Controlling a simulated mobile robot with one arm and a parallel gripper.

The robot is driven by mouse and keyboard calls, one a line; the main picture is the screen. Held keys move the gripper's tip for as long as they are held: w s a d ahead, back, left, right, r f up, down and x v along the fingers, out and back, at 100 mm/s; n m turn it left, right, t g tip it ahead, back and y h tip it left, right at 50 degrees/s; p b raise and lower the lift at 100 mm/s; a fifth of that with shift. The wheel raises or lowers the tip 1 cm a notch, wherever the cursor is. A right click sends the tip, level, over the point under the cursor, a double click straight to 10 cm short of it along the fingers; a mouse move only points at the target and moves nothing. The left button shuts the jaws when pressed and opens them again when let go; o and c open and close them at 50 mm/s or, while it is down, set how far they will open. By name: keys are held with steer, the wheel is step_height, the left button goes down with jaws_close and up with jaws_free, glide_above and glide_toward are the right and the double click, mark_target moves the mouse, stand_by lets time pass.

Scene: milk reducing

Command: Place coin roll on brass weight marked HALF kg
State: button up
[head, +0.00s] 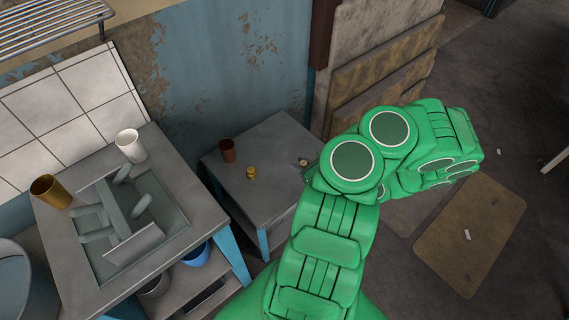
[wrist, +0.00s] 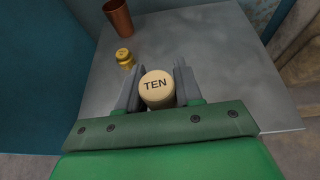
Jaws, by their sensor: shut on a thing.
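The coin roll (wrist: 157,89) is a pale cylinder with TEN on its end face. My gripper (wrist: 159,86) is shut on it in the wrist view, with one grey finger on each side. The small brass weight (wrist: 124,57) stands on the grey table, beyond and to the left of my gripper, apart from the roll. Its marking is too small to read. The weight also shows in the head view (head: 251,173), left of my green arm, which mostly hides my gripper there.
A copper-brown cup (wrist: 118,18) stands on the table (head: 268,138) behind the weight, and also shows in the head view (head: 228,150). Bare tabletop surrounds the weight. At left, a counter (head: 185,165) carries a white cup (head: 130,145) and a brass cup (head: 50,192).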

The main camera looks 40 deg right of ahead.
steer(key=shift+m+h, duration=0.7)
steer(key=shift+h, duration=0.2)
steer(key=w+a+f, duration=0.1)
steer(key=w+a, duration=0.2)
steer(key=w, duration=0.3)
steer(key=w+a+f, duration=0.1)
steer(key=w+a, duration=0.3)
steer(key=w, duration=0.2)
steer(key=w+a+f, duration=0.1)
steer(key=w+a, duration=0.3)
steer(key=w, duration=0.2)
steer(key=shift+w+a, duration=0.15)
steer(key=shift+w, duration=0.1)
steer(key=shift+f, duration=2.7)
steer(key=shift+f, duration=0.1)
steer(key=o, duration=1.1)
steer(key=shift+v, duration=5.9)
